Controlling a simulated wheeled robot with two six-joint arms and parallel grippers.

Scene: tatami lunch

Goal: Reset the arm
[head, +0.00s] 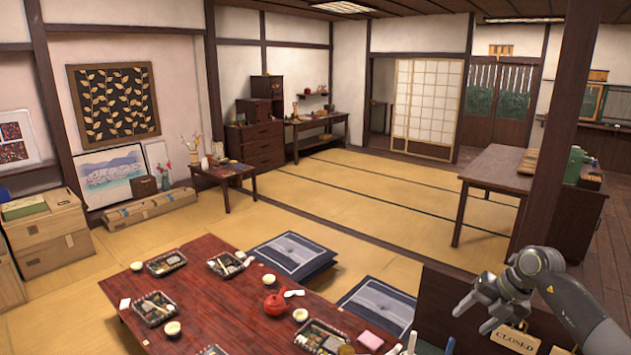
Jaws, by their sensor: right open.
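My right arm (575,300) comes in from the lower right corner of the head view. Its gripper (474,318) is open and points to the left and down, with nothing seen between its fingers. It shows in front of a dark wooden panel, near a wooden "CLOSED" sign (516,338). My left gripper is not in view.
A low red-brown table (215,310) at the front holds several lunch trays, cups and a red teapot (274,303). Blue cushions (290,256) lie beside it. A dark wooden post (556,140) stands behind my right arm. Open tatami (370,205) lies beyond.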

